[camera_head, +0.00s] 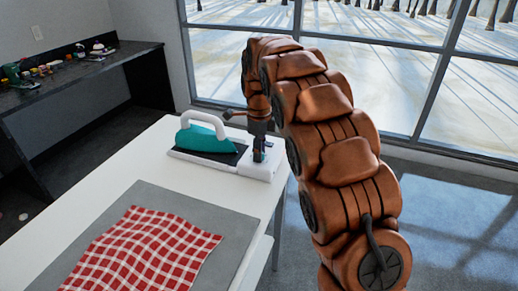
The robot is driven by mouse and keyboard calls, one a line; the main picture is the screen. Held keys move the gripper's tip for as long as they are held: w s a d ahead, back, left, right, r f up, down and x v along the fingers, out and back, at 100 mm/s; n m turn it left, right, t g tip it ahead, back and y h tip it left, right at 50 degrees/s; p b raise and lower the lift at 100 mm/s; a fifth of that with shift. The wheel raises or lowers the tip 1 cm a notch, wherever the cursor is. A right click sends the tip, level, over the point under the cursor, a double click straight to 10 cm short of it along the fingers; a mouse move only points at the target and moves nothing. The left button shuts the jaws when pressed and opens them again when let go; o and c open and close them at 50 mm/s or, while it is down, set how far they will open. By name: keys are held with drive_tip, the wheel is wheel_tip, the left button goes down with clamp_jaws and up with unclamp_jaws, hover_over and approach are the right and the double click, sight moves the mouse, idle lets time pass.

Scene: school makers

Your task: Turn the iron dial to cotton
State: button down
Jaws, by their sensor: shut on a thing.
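A teal iron with a white handle (203,136) rests on the dark plate of a white base (228,165) at the far end of the white table. My gripper (262,155) points down at the right end of this base, to the right of the iron and apart from it. It is shut on the dial there. The fingers hide the dial, and its marks and the word cotton cannot be read from here.
A grey mat (228,230) with a red and white checked cloth (140,252) covers the near part of the white table (110,178). A dark bench (75,72) with small items stands at the back left. Large windows are behind my arm.

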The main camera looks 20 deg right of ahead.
drive_tip(key=shift+m, duration=0.7)
drive_tip(key=c, duration=0.8)
unclamp_jaws()
drive_tip(key=shift+o, duration=0.2)
wheel_tip(320, 180, up, 12)
